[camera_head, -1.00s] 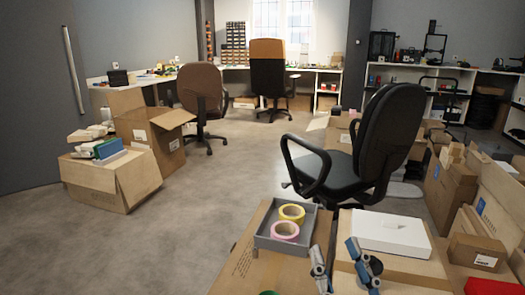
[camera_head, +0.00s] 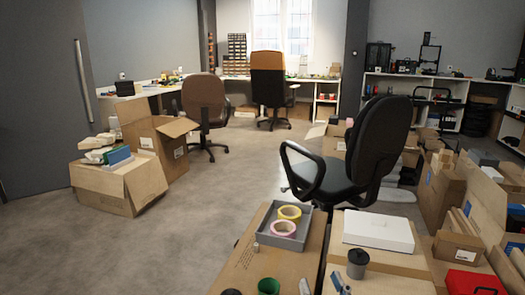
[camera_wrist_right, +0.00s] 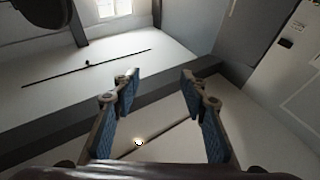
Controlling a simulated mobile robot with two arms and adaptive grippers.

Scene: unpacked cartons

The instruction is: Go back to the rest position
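My right gripper (camera_head: 322,285) shows only at the bottom edge of the head view, over the cartons, with the finger parts partly cut off. In the right wrist view the right gripper (camera_wrist_right: 160,82) has its two blue-padded fingers spread well apart, with nothing between them. My left gripper is not in view.
A grey tray (camera_head: 262,238) with a yellow tape roll (camera_head: 290,213) and a pink tape roll (camera_head: 284,229) sits on a carton in front. A dark cup (camera_head: 357,263), a green roll (camera_head: 268,286) and a white box (camera_head: 378,231) are close by. A black chair (camera_head: 365,160) stands behind.

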